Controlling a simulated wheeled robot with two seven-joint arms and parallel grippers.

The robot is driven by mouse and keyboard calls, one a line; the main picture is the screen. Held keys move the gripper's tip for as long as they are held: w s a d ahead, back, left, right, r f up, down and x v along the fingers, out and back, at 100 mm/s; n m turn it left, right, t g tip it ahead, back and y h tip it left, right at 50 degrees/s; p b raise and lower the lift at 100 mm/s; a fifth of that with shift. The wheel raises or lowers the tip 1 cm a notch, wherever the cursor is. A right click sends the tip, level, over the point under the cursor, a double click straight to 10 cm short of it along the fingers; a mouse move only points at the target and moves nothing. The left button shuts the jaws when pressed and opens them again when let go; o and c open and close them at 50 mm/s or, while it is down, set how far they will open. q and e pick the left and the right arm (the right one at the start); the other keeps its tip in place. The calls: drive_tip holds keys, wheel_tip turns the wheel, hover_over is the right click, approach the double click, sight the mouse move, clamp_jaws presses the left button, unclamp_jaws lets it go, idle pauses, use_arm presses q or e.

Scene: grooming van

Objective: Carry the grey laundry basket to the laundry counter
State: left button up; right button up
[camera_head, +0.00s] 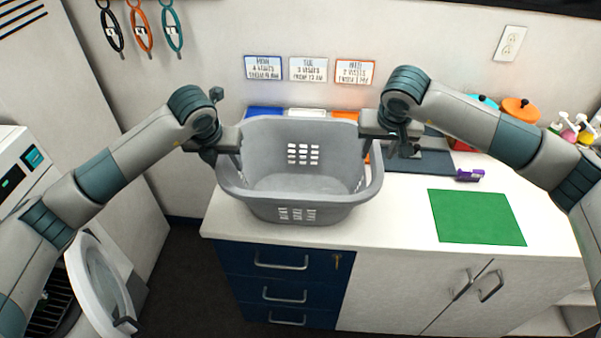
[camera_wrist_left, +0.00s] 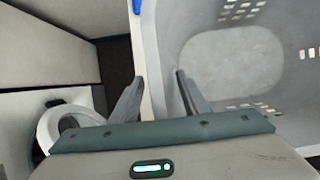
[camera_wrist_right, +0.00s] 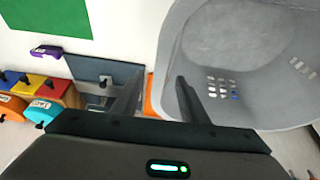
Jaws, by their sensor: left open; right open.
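The grey laundry basket (camera_head: 300,212) stands upright on the left end of the white counter (camera_head: 400,222), and it looks empty. My left gripper (camera_head: 232,160) is open at the basket's left rim, with one finger inside and one outside the wall. The left wrist view shows its spread fingers (camera_wrist_left: 160,95) on either side of the rim. My right gripper (camera_head: 370,150) is open at the right rim. In the right wrist view its fingers (camera_wrist_right: 160,95) straddle the basket wall (camera_wrist_right: 172,60). Whether the fingers touch the wall I cannot tell.
A green mat (camera_head: 477,217) lies on the counter to the right, with a purple item (camera_head: 470,175) behind it. A grey-blue tray (camera_head: 425,160) and orange-lidded container (camera_head: 520,109) stand further back. A washer with an open round door (camera_head: 103,285) is at lower left.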

sight(378, 153)
use_arm(q)
drive_tip(key=shift+x, duration=1.6)
use_arm(e)
drive_tip(key=shift+x, duration=1.7)
drive_tip(key=shift+r, duration=0.1)
use_arm(q)
drive_tip(key=c, duration=1)
use_arm(e)
drive_tip(key=c, duration=1)
use_arm(q)
drive_tip(key=shift+a+f, duration=0.1)
drive_tip(key=shift+a, duration=0.05)
clamp_jaws()
use_arm(e)
drive_tip(key=shift+d, duration=0.1)
clamp_jaws()
